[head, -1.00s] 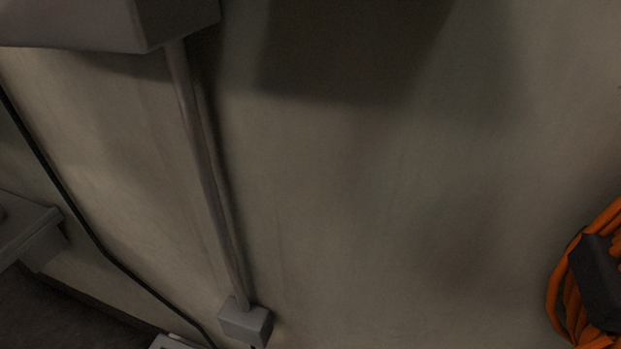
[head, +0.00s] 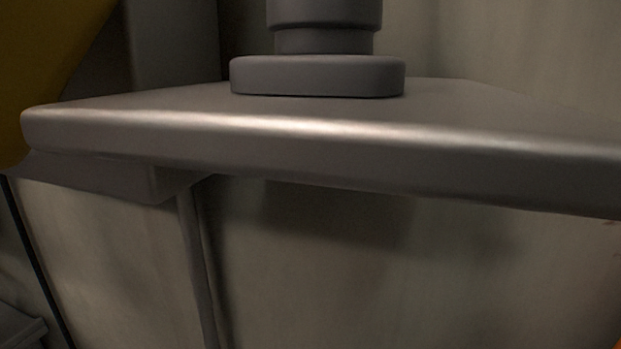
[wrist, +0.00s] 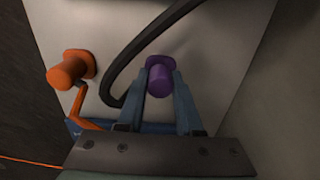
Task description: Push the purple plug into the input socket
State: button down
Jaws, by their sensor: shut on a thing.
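The purple plug (wrist: 160,80) is in the wrist view, between the two blue-grey fingers of my gripper (wrist: 162,90). The fingers are shut on it from both sides. The plug is in front of or against a pale panel (wrist: 215,50); I cannot tell whether it touches or how deep it sits. No socket opening is visible behind the plug, so the input socket cannot be made out. The head view shows neither the plug nor my gripper.
An orange plug-like piece (wrist: 70,68) stands at the left on the panel. A dark cable (wrist: 140,50) curves close beside the purple plug.

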jog(key=shift+r, duration=0.1)
dwell(0.7)
jog(key=shift+r+p, duration=2.9)
jog(key=shift+p, duration=0.4)
